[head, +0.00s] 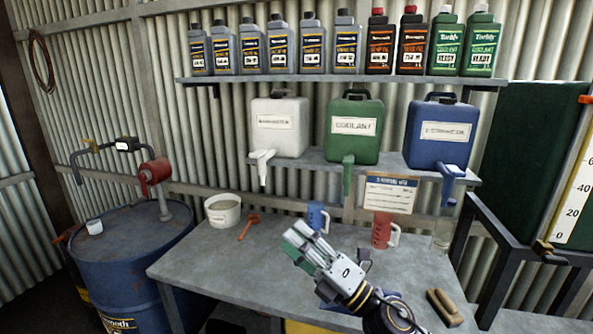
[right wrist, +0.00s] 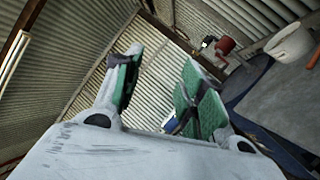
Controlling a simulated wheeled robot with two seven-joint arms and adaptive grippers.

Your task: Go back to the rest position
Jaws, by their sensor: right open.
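My right gripper (head: 302,238) is over the grey workbench (head: 225,262) in the head view, its green-padded fingers pointing up and to the left. In the right wrist view the same gripper (right wrist: 160,72) has its two fingers spread apart with nothing between them. The wrist view behind the fingers shows the corrugated wall, tilted. My left gripper does not show in either view.
A brown block (head: 444,306) lies at right. A blue drum (head: 130,250) stands left. White, green and blue canisters sit on a shelf (head: 410,175).

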